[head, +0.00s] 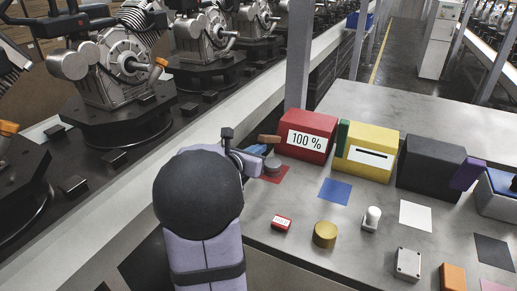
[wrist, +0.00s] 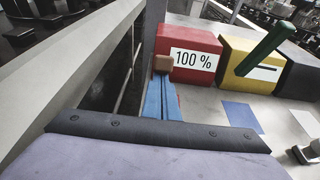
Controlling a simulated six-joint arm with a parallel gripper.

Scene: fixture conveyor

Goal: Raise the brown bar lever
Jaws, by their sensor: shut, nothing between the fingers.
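The brown bar lever (head: 270,138) sticks out roughly level from the left side of the red box (head: 308,138), whose face reads "100 %". In the wrist view the lever (wrist: 162,63) shows as a short brown block beside the red box (wrist: 192,58). My gripper (head: 262,148) is shut and empty, with its blue fingers just below the lever in the head view. In the wrist view my gripper (wrist: 160,80) points at the lever, its tips right at the lever's lower edge. I cannot tell whether they touch.
A yellow box (head: 370,150) with a green lever (head: 343,134) and a black box (head: 428,164) with a purple lever (head: 467,174) stand to the right. A red button block (head: 281,223), a brass knob (head: 325,234) and a white-topped switch (head: 372,217) stand in front. The conveyor engines (head: 125,60) are at left.

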